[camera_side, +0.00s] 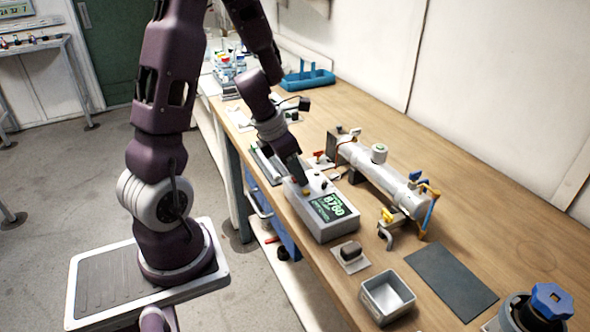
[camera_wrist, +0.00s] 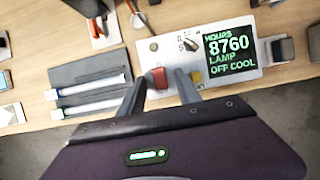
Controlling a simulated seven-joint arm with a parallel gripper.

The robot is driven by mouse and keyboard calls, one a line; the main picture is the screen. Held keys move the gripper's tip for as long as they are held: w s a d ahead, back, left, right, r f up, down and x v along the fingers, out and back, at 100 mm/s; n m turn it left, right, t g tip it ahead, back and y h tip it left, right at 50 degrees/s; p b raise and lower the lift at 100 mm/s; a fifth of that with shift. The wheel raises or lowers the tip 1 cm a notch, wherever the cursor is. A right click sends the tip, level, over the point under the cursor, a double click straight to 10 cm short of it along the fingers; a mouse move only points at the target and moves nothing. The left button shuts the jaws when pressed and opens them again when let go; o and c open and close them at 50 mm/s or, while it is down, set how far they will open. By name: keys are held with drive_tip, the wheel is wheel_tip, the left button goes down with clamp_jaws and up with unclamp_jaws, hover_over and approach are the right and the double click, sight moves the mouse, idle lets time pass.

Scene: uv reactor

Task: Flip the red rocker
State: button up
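The red rocker (camera_wrist: 159,77) is on the top panel of a light grey control box (camera_wrist: 228,76), at the end away from its display. In the wrist view it shows between the two fingers of my gripper (camera_wrist: 159,73), which are apart with nothing held. I cannot tell whether a finger touches the rocker. In the side view my gripper (camera_side: 301,182) is low over the far end of the control box (camera_side: 312,224) and hides the rocker. The green display (camera_wrist: 230,50) reads "HOURS 8760 LAMP OFF COOL".
A yellow button (camera_wrist: 196,77) lies just right of the right finger, and a dark selector knob (camera_wrist: 190,44) is farther up the panel. A steel reactor tube (camera_side: 375,168) stands behind the box. A metal tray (camera_side: 388,296) and a dark mat (camera_side: 451,281) lie to the right.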

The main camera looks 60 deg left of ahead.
clamp_jaws()
drive_tip(key=shift+w+d+g, duration=0.2)
drive_tip(key=shift+w+g, duration=0.1)
drive_tip(key=shift+g, duration=0.3)
drive_tip(key=shift+w+a+r+g, duration=0.1)
drive_tip(key=shift+w+g, duration=0.1)
drive_tip(key=shift+g, duration=0.6)
drive_tip(key=shift+w+a+g, duration=0.1)
drive_tip(key=shift+w+g, duration=0.05)
drive_tip(key=shift+g, duration=0.65)
drive_tip(key=shift+o, duration=0.2)
unclamp_jaws()
wheel_tip(320, 180, up, 7)
drive_tip(key=shift+r, duration=0.1)
